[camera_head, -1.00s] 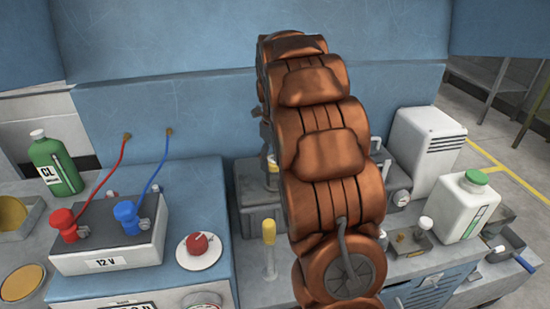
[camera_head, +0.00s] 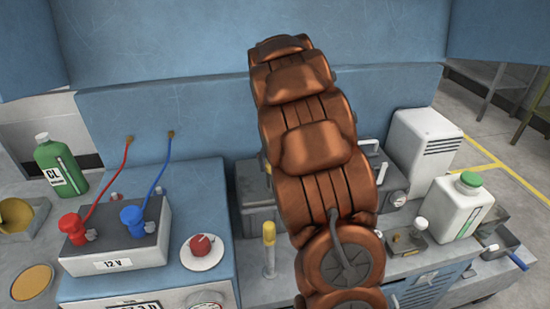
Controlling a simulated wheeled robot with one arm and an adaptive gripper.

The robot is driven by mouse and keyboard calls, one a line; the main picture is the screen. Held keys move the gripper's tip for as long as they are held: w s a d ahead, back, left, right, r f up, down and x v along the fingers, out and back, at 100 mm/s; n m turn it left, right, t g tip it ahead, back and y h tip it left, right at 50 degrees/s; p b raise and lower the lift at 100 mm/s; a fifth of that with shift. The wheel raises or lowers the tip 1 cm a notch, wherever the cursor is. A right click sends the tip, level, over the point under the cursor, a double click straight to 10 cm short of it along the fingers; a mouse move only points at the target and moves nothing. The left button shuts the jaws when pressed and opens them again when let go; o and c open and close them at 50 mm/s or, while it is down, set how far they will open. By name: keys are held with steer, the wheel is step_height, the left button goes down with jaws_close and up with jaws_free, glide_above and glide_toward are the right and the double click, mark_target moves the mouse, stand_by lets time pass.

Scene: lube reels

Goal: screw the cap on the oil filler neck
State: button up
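My copper-coloured arm (camera_head: 315,150) rises through the middle of the view and hides much of the bench behind it. My gripper does not show; I cannot tell whether it holds the cap. The oil filler neck cannot be made out for certain and may be behind the arm. A grey metal block (camera_head: 253,207) shows in part left of the arm. A clear upright tube with a yellow top (camera_head: 269,245) stands in front of that block, just left of the arm.
At left are a 12 V box (camera_head: 118,240) with red and blue clamps and a green bottle (camera_head: 60,165). A red knob (camera_head: 201,246) sits near the middle. At right are a white jug with green cap (camera_head: 460,206), a grey-white louvred box (camera_head: 420,150) and a small tray (camera_head: 500,243).

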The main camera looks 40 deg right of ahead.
steer(key=shift+r+m+p, duration=0.15)
steer(key=shift+m+p, duration=0.45)
steer(key=shift+p, duration=2.05)
steer(key=p, duration=0.4)
steer(key=shift+w+a+m, duration=0.1)
steer(key=shift+w+m, duration=0.05)
steer(key=shift+m, duration=0.15)
steer(key=shift+m+p, duration=0.3)
steer(key=shift+p, duration=1.2)
steer(key=o, duration=1.1)
steer(key=shift+c, duration=0.2)
steer(key=shift+o, duration=0.7)
steer(key=shift+f, duration=0.2)
steer(key=shift+o, duration=0.7)
steer(key=shift+s+r, duration=0.1)
steer(key=shift+s, duration=0.1)
